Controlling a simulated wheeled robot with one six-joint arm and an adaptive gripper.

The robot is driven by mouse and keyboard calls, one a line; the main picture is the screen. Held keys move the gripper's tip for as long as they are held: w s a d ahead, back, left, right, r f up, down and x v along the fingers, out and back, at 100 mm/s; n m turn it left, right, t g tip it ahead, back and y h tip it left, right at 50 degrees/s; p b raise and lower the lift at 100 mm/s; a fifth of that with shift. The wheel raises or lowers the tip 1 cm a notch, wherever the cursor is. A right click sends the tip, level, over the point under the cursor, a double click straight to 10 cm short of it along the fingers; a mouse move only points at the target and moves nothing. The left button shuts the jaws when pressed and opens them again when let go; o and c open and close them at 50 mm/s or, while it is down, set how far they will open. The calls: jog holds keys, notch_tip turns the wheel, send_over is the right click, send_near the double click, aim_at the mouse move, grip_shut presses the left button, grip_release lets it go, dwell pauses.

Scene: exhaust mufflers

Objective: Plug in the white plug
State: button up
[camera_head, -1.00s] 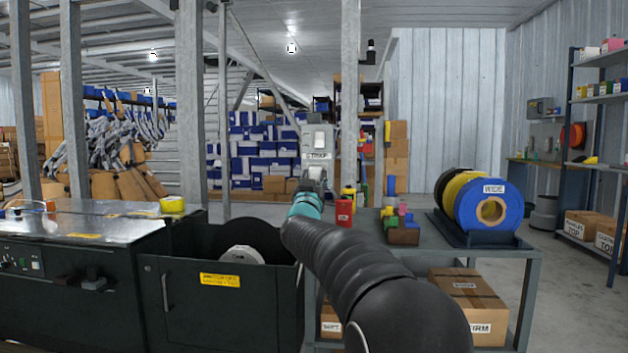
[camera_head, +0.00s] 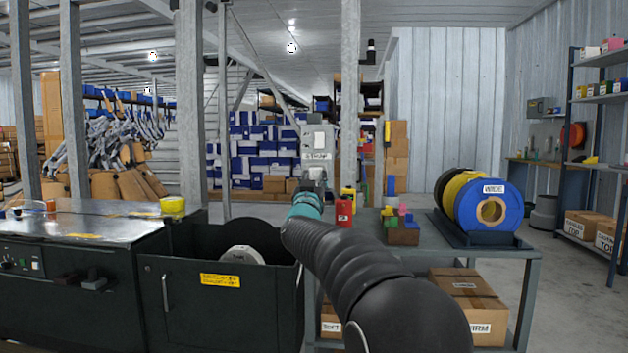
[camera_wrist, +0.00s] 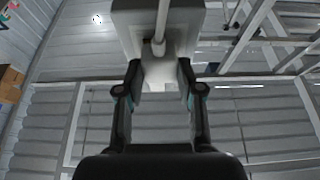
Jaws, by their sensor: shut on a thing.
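The white plug (camera_wrist: 160,76) sits between my gripper's fingertips in the wrist view. My gripper (camera_wrist: 159,84) is shut on it, one dark finger on each side. A pale cord or rod runs up from the plug across the grey box (camera_wrist: 178,16). The plug is right at the box's lower edge; whether its prongs are in a socket is hidden. The plug is too small to tell there.
A black cabinet (camera_head: 215,305) and a metal-topped machine (camera_head: 90,230) stand at the left. A steel post (camera_head: 349,90) rises near the box.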

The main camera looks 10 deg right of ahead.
jog(key=shift+w+d+p, duration=0.15)
jog(key=shift+w+p, duration=0.2)
jog(key=shift+w, duration=0.15)
dwell(0.4)
jog(key=o, duration=1.1)
jog(key=shift+o, duration=0.2)
jog(key=shift+s, duration=0.1)
jog(key=v, duration=1.2)
